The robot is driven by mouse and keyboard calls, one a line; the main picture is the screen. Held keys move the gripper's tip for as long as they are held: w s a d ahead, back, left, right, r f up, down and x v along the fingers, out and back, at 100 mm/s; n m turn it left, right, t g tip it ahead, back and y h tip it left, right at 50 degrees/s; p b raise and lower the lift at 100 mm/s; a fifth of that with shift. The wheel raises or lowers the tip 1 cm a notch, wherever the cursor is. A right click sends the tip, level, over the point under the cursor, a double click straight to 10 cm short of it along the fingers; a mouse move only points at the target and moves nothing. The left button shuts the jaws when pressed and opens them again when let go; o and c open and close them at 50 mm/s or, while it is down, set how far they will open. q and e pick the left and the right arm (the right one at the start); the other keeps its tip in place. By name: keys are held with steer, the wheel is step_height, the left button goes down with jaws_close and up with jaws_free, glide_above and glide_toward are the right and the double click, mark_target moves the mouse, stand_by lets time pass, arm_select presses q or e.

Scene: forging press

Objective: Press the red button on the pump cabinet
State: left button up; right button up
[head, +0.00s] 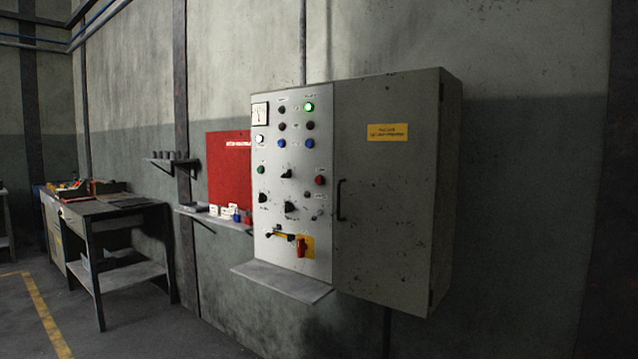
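The grey pump cabinet (384,240) hangs on the wall in the middle of the head view. Its lighter control panel (272,221) is on the left part of the front, with a gauge, lamps, buttons and knobs. A red round button (320,180) sits near the panel's right edge, about mid-height. A green button (261,169) is to its left at a similar height. A lamp (309,107) at the top right glows green. A red handle (301,247) on a yellow plate is low on the panel. Neither gripper is in view.
A small ledge (281,281) juts out below the panel. The cabinet's right door (370,196) is shut. The floor (165,328) at front left is clear.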

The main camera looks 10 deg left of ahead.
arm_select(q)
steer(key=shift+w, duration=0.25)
